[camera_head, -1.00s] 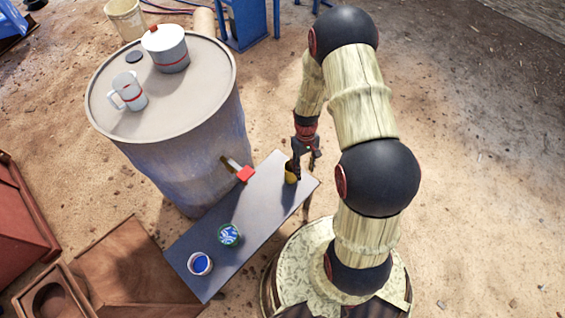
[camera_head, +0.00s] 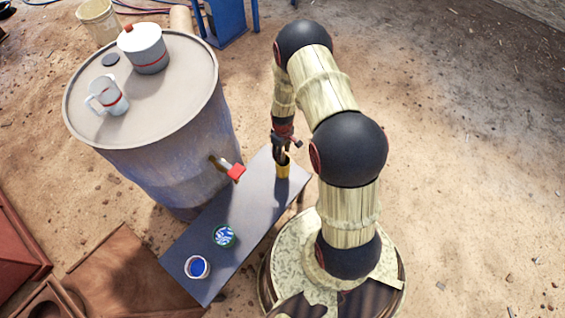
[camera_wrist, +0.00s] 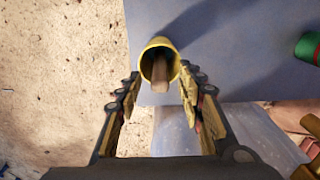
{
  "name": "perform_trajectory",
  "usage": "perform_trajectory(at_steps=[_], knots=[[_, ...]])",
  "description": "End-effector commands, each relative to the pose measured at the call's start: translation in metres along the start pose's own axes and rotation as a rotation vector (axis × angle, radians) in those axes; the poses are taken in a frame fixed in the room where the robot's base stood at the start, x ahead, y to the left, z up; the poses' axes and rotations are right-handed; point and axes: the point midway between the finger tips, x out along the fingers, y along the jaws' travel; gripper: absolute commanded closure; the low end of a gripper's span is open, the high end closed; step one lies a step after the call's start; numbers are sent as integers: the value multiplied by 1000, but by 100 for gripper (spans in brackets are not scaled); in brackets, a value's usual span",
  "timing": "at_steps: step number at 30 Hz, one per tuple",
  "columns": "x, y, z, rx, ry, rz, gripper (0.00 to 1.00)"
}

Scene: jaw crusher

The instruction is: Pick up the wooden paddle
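The wooden paddle (camera_wrist: 160,72) stands in a yellow cup (camera_wrist: 147,60). In the wrist view its brown end shows at the cup's mouth; the rest is hidden inside. My gripper (camera_wrist: 158,88) is open, its two fingers on either side of the paddle's near end, apart from it as far as I can tell. In the head view the yellow cup (camera_head: 283,171) stands near the far right end of the grey bench, and my gripper (camera_head: 283,152) points down over it. The paddle is hard to tell from the fingers there.
On the bench (camera_head: 236,205) stand a blue-filled can (camera_head: 197,267) and a green-rimmed cup (camera_head: 224,236). A large barrel (camera_head: 170,165) with a red-handled tap (camera_head: 236,172) stands at left, bearing a white pot (camera_head: 143,48) and a mug (camera_head: 108,96). Sandy ground at right is free.

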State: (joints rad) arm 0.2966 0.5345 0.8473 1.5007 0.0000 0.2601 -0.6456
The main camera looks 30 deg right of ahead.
Motion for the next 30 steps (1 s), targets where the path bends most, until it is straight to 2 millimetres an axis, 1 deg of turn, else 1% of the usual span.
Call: perform_trajectory(at_steps=[1,5,12,30], knots=[[12,-1,2,0,-1,-1,62],[27,0,0,0,1,1,62],[28,0,0,0,1,1,62],[27,0,1,1,1,1,96]])
